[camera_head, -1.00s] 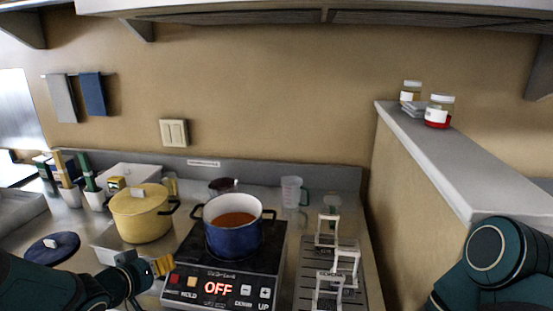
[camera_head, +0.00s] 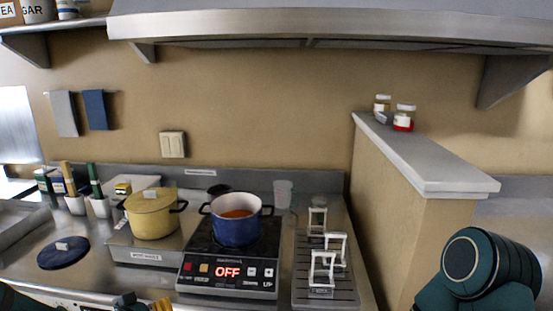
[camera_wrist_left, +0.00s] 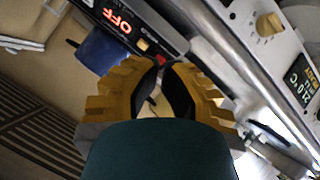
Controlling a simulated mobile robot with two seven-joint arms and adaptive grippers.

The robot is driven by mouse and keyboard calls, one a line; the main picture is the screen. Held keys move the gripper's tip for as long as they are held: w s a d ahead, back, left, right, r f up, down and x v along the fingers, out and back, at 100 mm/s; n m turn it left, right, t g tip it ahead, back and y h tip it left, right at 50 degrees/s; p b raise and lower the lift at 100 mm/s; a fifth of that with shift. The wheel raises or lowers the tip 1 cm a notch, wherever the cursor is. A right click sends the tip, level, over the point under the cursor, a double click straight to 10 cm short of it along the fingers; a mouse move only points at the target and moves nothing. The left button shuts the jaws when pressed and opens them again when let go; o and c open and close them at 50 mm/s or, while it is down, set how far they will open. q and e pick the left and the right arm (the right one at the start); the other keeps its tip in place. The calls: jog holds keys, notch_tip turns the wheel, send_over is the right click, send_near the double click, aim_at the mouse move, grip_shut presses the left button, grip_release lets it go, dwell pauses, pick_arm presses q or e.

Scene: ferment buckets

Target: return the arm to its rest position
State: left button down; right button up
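My left gripper (camera_head: 160,304) shows only at the bottom edge of the head view, left of the cooktop, with its yellow fingers partly cut off. In the left wrist view its yellow-padded fingers (camera_wrist_left: 163,68) come together at the tips with nothing between them. It is clear of the pots. Part of my right arm shows at the lower right of the head view; its gripper is out of frame.
A blue pot (camera_head: 236,228) with orange-brown contents stands on the cooktop (camera_head: 228,283), whose display reads OFF. A yellow lidded pot (camera_head: 151,215) and a blue lid (camera_head: 63,252) are left. White frames stand on a slatted tray (camera_head: 345,290). A ledge (camera_head: 430,170) rises at right.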

pick_arm(q)
jog(key=s+d+f+m+g, duration=0.1)
jog(key=s+d+f+g, duration=0.3)
jog(key=s+d+f, duration=0.4)
jog(key=s+d+f+m+g, duration=0.1)
jog(key=s+d+f+g, duration=0.4)
jog(key=f, duration=0.9)
jog(key=s+d, duration=0.3)
jog(key=d, duration=0.1)
jog(key=shift+s+g, duration=0.3)
jog(key=shift+f, duration=0.1)
